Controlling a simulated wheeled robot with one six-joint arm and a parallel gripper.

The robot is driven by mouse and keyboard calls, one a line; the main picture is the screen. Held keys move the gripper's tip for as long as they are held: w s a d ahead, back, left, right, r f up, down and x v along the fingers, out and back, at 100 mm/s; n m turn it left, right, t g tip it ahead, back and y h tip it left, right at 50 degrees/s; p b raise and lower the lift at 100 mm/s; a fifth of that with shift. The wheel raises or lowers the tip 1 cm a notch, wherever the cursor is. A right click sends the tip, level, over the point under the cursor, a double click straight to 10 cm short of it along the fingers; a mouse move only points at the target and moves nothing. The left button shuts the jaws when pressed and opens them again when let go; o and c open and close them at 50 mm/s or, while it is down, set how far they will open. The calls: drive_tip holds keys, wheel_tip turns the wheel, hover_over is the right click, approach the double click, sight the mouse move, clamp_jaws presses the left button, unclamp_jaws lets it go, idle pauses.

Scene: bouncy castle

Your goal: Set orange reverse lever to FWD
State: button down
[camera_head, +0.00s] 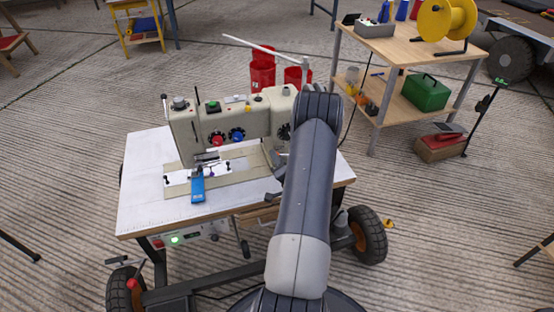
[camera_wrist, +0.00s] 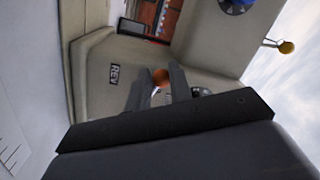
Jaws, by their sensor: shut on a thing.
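The orange reverse lever (camera_wrist: 160,76) shows its round knob in the wrist view. My gripper (camera_wrist: 158,84) has its two dark fingers on either side of the lever, shut on it just below the knob. A black REV label (camera_wrist: 115,74) is on the beige panel to the left of the lever. Another small dark plate (camera_wrist: 202,92) is to the right, partly hidden by a finger; I cannot read it. In the head view the beige sewing machine (camera_head: 245,118) stands on its table, and my arm covers its right end, hiding the lever there.
The white machine table (camera_head: 140,195) carries a blue-handled tool (camera_head: 197,185) at the needle area. Two red bins (camera_head: 262,72) stand behind it. A wooden shelf bench (camera_head: 400,50) with a green toolbox (camera_head: 426,92) is at the back right.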

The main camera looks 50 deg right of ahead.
drive_tip(key=c, duration=1.3)
unclamp_jaws()
drive_tip(key=shift+d+r, duration=0.35)
drive_tip(key=shift+r, duration=0.05)
drive_tip(key=shift+s+f, duration=0.1)
drive_tip(key=shift+a, duration=0.1)
drive_tip(key=p+v, duration=0.1)
drive_tip(key=v, duration=0.9)
drive_tip(key=shift+s+a, duration=0.15)
drive_tip(key=shift+s, duration=0.15)
drive_tip(key=shift+f, duration=0.1)
drive_tip(key=b+x, duration=0.1)
drive_tip(key=x, duration=0.9)
drive_tip(key=shift+w+f, duration=0.15)
drive_tip(key=shift+w, duration=0.2)
